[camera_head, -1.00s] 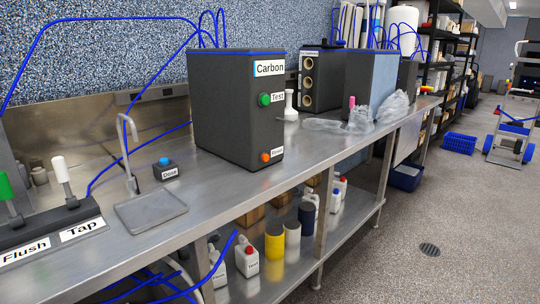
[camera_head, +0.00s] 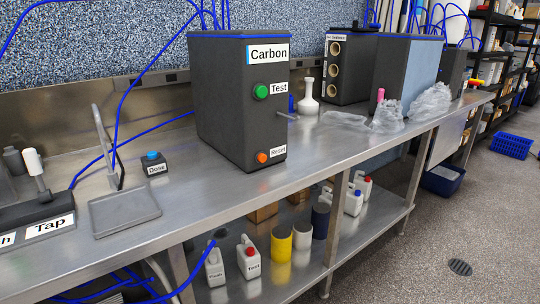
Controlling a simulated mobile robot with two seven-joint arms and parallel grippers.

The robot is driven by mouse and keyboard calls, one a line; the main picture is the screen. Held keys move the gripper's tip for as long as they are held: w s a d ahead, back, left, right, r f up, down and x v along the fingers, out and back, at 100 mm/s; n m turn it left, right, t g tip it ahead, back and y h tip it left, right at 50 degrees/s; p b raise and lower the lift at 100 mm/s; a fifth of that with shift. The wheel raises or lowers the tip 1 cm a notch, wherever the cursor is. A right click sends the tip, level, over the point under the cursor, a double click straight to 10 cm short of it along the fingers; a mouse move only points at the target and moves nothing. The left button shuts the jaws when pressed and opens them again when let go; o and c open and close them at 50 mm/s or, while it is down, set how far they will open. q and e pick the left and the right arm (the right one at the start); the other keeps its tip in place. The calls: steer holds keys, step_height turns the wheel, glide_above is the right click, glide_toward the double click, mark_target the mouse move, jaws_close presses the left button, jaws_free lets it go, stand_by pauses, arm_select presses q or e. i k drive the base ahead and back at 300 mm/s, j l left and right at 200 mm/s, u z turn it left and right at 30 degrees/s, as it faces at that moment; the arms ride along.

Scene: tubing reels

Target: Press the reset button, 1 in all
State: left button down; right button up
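The reset button is an orange round button (camera_head: 262,157) low on the front face of the dark grey Carbon box (camera_head: 225,110), just left of a label reading "Reset". A green button (camera_head: 261,92) labelled "Test" sits higher on the same face. The box stands upright on the steel bench (camera_head: 200,195). Nothing covers the orange button. Neither of my grippers shows in the head view.
A blue "Dose" button block (camera_head: 153,165), a shallow grey tray (camera_head: 124,211) and a Tap lever (camera_head: 36,171) are on the bench left of the box. Bottles (camera_head: 249,259) stand on the lower shelf.

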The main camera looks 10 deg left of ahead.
mark_target(262, 158)
steer(key=i+l+u, duration=0.1)
steer(key=i+l, duration=0.3)
steer(key=l, duration=0.25)
steer(key=i+l+u, duration=0.15)
steer(key=l, duration=0.2)
steer(key=i+l, duration=0.25)
steer(key=i+l+u, duration=0.15)
steer(key=l, duration=0.3)
steer(key=i+l+u, duration=0.1)
steer(key=l, duration=0.25)
steer(key=i, duration=0.05)
